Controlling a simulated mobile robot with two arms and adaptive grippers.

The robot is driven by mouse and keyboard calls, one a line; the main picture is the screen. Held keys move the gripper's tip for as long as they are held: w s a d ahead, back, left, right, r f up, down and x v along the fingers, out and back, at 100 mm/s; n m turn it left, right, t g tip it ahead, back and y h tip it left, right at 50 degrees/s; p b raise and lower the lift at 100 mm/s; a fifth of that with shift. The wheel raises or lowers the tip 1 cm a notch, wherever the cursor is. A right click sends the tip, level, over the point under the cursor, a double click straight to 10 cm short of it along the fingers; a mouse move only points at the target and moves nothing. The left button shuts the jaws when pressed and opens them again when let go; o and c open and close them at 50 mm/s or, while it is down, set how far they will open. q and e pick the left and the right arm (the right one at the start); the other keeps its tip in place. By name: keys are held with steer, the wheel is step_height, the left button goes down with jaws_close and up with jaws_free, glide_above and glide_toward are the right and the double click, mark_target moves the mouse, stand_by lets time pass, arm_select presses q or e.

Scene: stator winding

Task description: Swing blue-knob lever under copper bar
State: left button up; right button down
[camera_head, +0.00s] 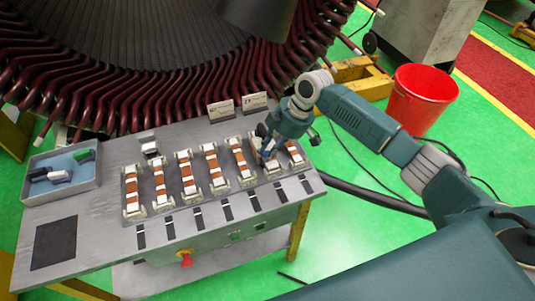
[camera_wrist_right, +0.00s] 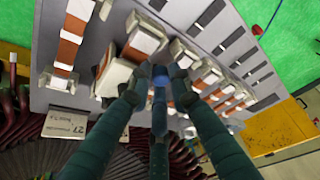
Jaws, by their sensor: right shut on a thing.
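Several copper bars in white clamp holders stand in a row on the grey bench; one copper bar (camera_head: 241,157) is just left of my right gripper (camera_head: 267,147). In the right wrist view, a copper bar (camera_wrist_right: 143,40) is close by the fingertips. My right gripper (camera_wrist_right: 158,88) reaches down at the right part of the row, its fingers closed around the lever's blue knob (camera_wrist_right: 160,72). The lever's arm is mostly hidden by the fingers, so I cannot tell its angle to the bar. My left gripper is not in view.
The grey bench (camera_head: 100,235) has a blue-lined tray (camera_head: 96,160) at left and a red knob (camera_head: 186,259) on its front. Number cards (camera_head: 221,110) stand at the back, before the large stator with dark red windings (camera_head: 110,95). A red bucket (camera_head: 422,98) stands right.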

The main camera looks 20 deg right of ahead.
steer(key=w+n+g+b, duration=0.1)
steer(key=n+b, duration=0.1)
steer(key=d+n+g+b, duration=0.1)
steer(key=n+b, duration=0.2)
steer(key=w+n+g+b, duration=0.1)
steer(key=n+b, duration=0.2)
steer(key=shift+w+d+f, duration=0.15)
steer(key=shift+w+d, duration=0.2)
steer(key=shift+d, duration=0.05)
steer(key=shift+w+d+r+n+g+b, duration=0.1)
steer(key=shift+w+n+g+b, duration=0.15)
steer(key=shift+n+b, duration=0.55)
steer(key=shift+w+d+r+n+g+b, duration=0.2)
steer(key=shift+n+b, duration=0.3)
steer(key=shift+b, duration=0.45)
steer(key=shift+a+f, duration=0.1)
steer(key=c, duration=1.6)
jaws_free()
steer(key=shift+s, duration=0.1)
steer(key=v, duration=0.7)
steer(key=shift+r, duration=0.25)
